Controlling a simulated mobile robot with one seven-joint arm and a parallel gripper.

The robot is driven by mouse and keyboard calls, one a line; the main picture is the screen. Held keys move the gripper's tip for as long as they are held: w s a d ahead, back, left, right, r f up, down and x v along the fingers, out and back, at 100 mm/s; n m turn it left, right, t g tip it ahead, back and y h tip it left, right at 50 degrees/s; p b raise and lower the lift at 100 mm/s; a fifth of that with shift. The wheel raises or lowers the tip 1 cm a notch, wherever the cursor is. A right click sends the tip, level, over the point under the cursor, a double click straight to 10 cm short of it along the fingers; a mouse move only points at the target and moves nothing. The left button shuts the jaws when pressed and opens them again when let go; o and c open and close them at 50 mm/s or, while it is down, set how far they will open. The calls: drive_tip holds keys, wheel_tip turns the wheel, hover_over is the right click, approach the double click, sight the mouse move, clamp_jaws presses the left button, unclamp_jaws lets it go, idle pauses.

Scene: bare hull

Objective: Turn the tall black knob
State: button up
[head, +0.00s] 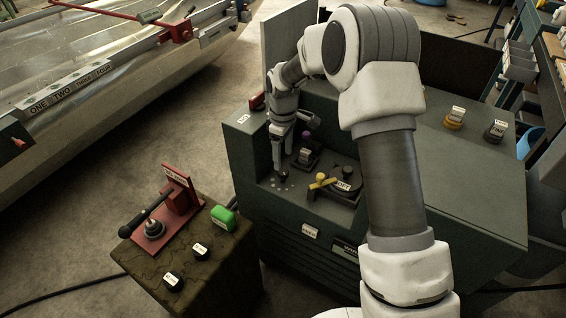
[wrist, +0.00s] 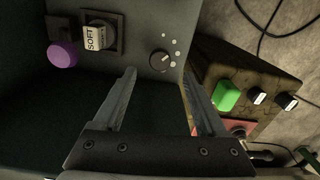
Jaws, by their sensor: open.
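A black knob (wrist: 159,61) with a pale pointer mark stands on the dark green console panel, with several white dots beside it. In the wrist view it lies just beyond and between my fingertips, not gripped. My gripper (wrist: 158,73) is open and empty, its two fingers apart. In the head view my gripper (head: 281,160) points down at the left part of the console recess, close above the white dots. There the knob is mostly hidden by the fingers. I cannot tell whether either finger touches it.
A purple-topped control (wrist: 63,54) and a block marked SOFT (wrist: 96,37) are beside the knob. A yellow lever (head: 322,182) stands nearby in the recess. A lower stand (head: 218,270) carries a green block (head: 223,217), black labelled knobs and a red lever device (head: 172,205).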

sight(283, 172)
wheel_tip(283, 172, up, 11)
drive_tip(key=p, duration=0.2)
idle(0.4)
drive_tip(key=s+d+r+m+t, duration=0.1)
drive_tip(key=s+d+r+m, duration=0.25)
drive_tip(key=s+r, duration=0.4)
drive_tip(key=s+d+r+m+t, duration=0.2)
drive_tip(key=s+d+r, duration=0.2)
drive_tip(key=s+r, duration=0.35)
drive_tip(key=s+d+m+t, duration=0.35)
drive_tip(key=s+m, duration=0.35)
drive_tip(key=s, duration=1)
wheel_tip(283, 172, up, 15)
drive_tip(key=p, duration=1.4)
drive_tip(key=shift+w+d+f+g, duration=0.15)
drive_tip(key=shift+w+d+g, duration=0.15)
drive_tip(key=shift+g, duration=0.15)
